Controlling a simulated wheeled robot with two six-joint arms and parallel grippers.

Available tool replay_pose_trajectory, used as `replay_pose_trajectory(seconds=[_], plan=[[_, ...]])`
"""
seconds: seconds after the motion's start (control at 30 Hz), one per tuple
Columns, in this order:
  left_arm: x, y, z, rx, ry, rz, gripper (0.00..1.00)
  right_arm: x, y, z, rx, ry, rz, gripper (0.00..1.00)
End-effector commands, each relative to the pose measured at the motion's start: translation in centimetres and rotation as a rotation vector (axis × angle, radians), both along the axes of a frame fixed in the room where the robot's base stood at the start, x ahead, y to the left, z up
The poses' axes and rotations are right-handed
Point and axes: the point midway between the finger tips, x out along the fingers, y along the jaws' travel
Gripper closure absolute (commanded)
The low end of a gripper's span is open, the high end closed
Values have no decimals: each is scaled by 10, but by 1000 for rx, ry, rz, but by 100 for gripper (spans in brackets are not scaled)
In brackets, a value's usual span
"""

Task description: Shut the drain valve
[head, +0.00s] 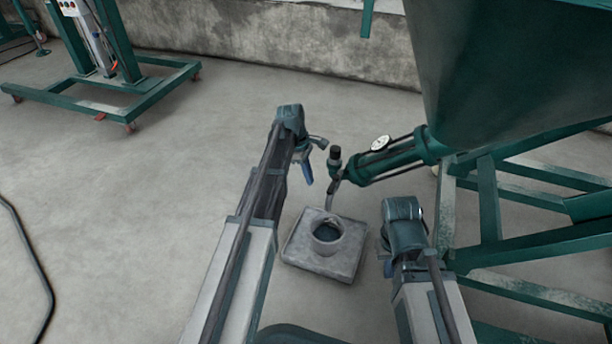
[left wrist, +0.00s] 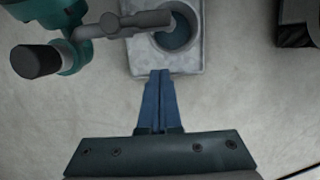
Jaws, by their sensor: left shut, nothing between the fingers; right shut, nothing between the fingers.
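The drain valve has a dark knob (head: 335,156) at the end of the green pump cylinder (head: 395,158). In the left wrist view the knob (left wrist: 38,61) is at upper left and the spout (left wrist: 125,24) reaches across toward the cup (left wrist: 180,28). My left gripper (head: 306,178) is shut and empty, left of the valve and apart from it; its blue fingers (left wrist: 160,98) are together below the cup in the wrist view. My right gripper (head: 387,268) looks shut and empty, right of the cup.
A green wheeled stand (head: 110,100) is at upper left. The floor left of my left arm is mostly clear.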

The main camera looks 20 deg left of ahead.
Motion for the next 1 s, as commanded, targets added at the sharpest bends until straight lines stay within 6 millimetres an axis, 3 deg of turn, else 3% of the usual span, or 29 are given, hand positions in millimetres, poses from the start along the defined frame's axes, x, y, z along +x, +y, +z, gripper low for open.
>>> replay_pose_trajectory(seconds=[0.07, 0.2, 0.33, 1.0], plan=[[0, -3, -19, 0, 0, -1, 100, 0, 0, -19, 0, -1, 0, 100], [-2, -29, -9, 0, 0, -3, 100, 0, 0, -9, 0, -1, 0, 100], [-2, -41, -9, 0, 1, -1, 100, 0, 0, -9, 0, 0, 0, 100], [-4, -45, -9, 0, 0, 56, 100, 0, 0, -9, 0, 0, 0, 100]])
